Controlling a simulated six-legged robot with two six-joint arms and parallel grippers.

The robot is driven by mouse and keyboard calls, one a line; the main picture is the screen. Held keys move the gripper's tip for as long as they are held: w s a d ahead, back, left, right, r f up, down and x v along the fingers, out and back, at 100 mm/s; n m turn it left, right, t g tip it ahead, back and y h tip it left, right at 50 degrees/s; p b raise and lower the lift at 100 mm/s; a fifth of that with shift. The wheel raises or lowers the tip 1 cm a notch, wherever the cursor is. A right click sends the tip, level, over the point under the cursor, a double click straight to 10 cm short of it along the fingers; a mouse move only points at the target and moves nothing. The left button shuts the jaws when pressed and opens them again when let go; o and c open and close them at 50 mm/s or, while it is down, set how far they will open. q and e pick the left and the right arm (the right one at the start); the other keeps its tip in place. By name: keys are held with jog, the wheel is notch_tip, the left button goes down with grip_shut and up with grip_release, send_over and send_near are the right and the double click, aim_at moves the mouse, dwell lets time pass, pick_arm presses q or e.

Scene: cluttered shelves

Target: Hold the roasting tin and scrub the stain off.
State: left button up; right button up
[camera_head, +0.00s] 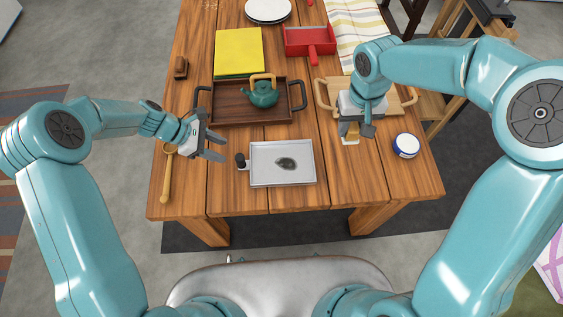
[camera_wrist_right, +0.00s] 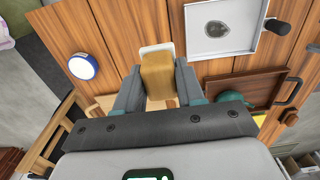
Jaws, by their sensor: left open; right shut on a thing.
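The roasting tin (camera_head: 300,176) is a shallow light-grey tray lying flat on the table, with a dark knob handle (camera_head: 240,161) on its left. A dark greenish-grey stain (camera_head: 287,163) is near the middle of its floor. The tin also shows in the right wrist view (camera_wrist_right: 203,38). My left gripper (camera_head: 222,149) is open and empty, just up and left of the tin, apart from its handle.
Behind the tin is a brown wooden tray (camera_head: 225,107) with a teal kettle (camera_head: 263,96). A cutting board (camera_head: 396,101) lies behind my right gripper. A blue-and-white round tub (camera_head: 406,145) is at right, a wooden spoon (camera_head: 167,176) at left. The table in front of the tin is clear.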

aim_at(236, 157)
pick_arm(q)
jog(key=b+x, duration=0.3)
jog(key=x, duration=0.4)
jog(key=shift+a+b, duration=0.1)
jog(key=shift+b, duration=0.25)
pick_arm(e)
notch_tip(236, 157, down, 4)
pick_arm(q)
jog(key=shift+d+f, duration=0.15)
jog(key=shift+d, duration=0.15)
pick_arm(e)
jog(key=shift+f, duration=0.1)
pick_arm(q)
jog(key=c, duration=0.7)
jog(key=shift+o, duration=0.2)
grip_shut()
